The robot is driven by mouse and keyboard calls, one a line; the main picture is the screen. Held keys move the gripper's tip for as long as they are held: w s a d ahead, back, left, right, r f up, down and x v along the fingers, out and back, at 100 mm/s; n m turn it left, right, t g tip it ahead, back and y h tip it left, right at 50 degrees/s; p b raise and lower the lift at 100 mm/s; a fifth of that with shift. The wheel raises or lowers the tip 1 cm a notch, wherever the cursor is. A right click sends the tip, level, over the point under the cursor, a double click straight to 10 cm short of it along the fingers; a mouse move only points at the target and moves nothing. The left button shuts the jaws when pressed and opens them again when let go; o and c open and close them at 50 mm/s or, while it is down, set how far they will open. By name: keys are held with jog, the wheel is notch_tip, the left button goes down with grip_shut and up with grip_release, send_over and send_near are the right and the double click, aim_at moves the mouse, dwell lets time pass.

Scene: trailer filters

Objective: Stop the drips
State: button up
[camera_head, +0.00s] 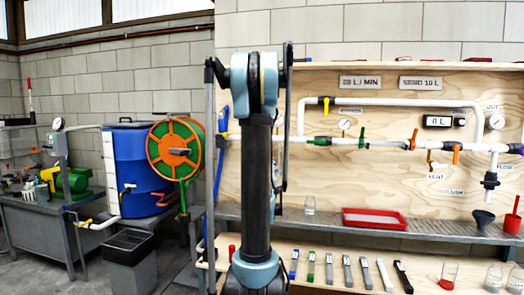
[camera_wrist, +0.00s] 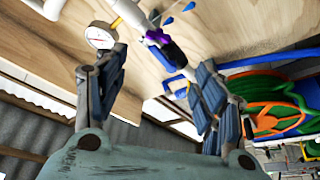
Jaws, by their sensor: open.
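White pipework (camera_head: 390,103) with coloured valve handles runs across a plywood board. In the wrist view, blue drop shapes (camera_wrist: 168,20) show beside a pipe joint with a purple part (camera_wrist: 158,37). A round gauge (camera_wrist: 100,38) sits close to that joint. My gripper (camera_wrist: 160,62) is open, its two fingers apart with nothing between them. The purple part shows beyond the gap, apart from the fingers. My arm hides part of the board in the head view; the fingertips are not clear there.
Several handled tools (camera_head: 347,272) and jars lie on the lower wooden surface. A blue barrel (camera_head: 133,170) and an orange-green reel (camera_head: 174,148) stand left.

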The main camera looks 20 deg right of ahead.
jog(key=x, duration=1.7)
jog(key=shift+w+r, duration=0.1)
jog(key=c, duration=1.1)
